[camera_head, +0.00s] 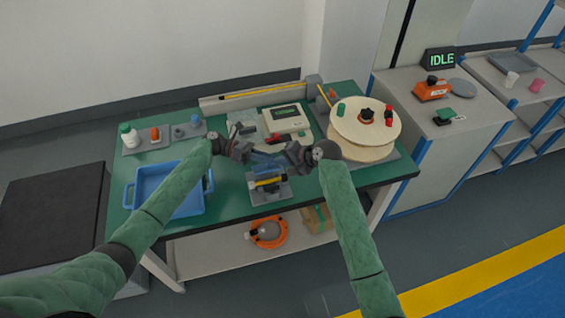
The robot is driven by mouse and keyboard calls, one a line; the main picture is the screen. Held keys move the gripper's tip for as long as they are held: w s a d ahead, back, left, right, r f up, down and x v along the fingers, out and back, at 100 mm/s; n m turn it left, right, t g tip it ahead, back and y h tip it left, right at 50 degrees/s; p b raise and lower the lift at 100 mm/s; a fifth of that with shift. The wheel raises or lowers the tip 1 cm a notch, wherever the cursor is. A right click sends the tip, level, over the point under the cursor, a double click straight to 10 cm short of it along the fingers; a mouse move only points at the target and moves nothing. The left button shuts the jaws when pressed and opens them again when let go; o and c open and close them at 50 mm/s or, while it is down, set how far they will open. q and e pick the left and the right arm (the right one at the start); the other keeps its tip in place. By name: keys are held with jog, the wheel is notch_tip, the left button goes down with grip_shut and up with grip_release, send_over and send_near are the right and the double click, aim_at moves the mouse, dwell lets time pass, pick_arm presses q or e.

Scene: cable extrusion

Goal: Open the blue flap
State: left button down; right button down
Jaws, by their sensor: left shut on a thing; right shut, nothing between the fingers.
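The blue flap (266,161) stands at the back of a small grey fixture (284,191) with yellow and black parts, near the table's front edge. My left gripper (249,154) is at the flap's left end and looks shut on it; the contact is small and partly hidden. My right gripper (289,154) is shut and empty, just right of the flap, above and behind the fixture. I cannot tell whether it touches the flap.
A blue tray (133,199) lies left on the green table (227,188). A beige device (287,119) stands behind the grippers, a large cable reel (385,130) to the right. Bottles (130,136) stand back left. An IDLE sign (440,58) stands on the right cabinet.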

pick_arm(q)
jog(key=shift+s+d+f, duration=0.2)
jog(key=shift+s+d, duration=0.1)
pick_arm(e)
jog(key=shift+a+r, duration=0.2)
jog(key=shift+a, duration=0.15)
pick_arm(q)
jog(key=c, duration=1.4)
grip_release()
pick_arm(e)
jog(key=shift+a, duration=0.1)
pick_arm(q)
jog(key=shift+o, duration=1.1)
jog(key=shift+f, duration=0.1)
pick_arm(e)
jog(key=shift+w+a, duration=0.1)
jog(key=shift+a, duration=0.05)
